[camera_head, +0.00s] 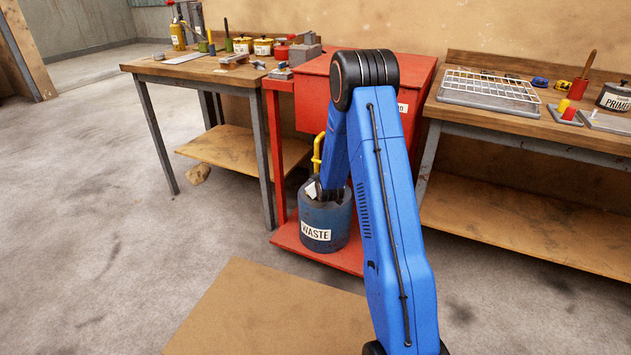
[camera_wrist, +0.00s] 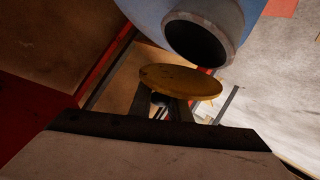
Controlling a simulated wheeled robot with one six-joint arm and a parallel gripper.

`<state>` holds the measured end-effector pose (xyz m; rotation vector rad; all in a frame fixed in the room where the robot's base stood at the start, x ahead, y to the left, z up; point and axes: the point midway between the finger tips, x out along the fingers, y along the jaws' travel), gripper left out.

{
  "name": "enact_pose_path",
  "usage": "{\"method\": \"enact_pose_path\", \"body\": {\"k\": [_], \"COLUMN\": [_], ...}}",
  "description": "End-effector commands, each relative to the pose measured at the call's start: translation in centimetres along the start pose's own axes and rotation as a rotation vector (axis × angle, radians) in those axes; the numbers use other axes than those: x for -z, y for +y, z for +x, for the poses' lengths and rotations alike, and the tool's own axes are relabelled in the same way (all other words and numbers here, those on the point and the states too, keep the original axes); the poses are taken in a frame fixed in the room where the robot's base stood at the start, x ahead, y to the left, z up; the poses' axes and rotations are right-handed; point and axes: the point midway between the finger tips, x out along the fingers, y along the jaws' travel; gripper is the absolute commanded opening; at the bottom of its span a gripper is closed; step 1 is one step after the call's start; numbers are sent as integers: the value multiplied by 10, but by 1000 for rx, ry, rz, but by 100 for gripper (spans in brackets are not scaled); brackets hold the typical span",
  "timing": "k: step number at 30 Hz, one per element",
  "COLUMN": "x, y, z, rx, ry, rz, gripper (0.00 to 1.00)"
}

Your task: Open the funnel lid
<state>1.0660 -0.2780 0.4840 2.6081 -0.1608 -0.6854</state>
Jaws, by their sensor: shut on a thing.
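The blue waste can (camera_head: 327,222), with a white WASTE label, stands on the lower shelf of the red cart. In the wrist view its blue body (camera_wrist: 250,12) is at the top, with a dark round funnel mouth (camera_wrist: 198,42) facing the camera. The round yellow lid (camera_wrist: 180,82) is just below the mouth and seems tilted away from it, leaving the mouth uncovered. My gripper (camera_wrist: 170,105) is shut on the lid at its near side. In the head view my arm hides the lid and most of the can's top.
The red cart (camera_head: 347,260) stands between a left workbench (camera_head: 172,70) with tins and tools and a right workbench (camera_head: 465,110) with a wire rack. A yellow bent pipe (camera_head: 318,152) rises beside the can. A brown mat (camera_head: 265,315) lies on the open floor in front.

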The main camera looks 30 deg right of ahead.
Motion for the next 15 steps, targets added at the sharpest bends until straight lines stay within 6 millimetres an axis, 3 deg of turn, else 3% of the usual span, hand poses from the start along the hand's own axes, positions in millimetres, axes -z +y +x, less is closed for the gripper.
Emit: {"method": "enact_pose_path", "body": {"k": [4,5,6,15], "x": [0,0,0,0], "y": [0,0,0,0], "z": [0,0,0,0], "rx": [0,1,1,0], "ry": [1,1,1,1], "rz": [0,0,0,0], "gripper": [0,24,33,34]}}
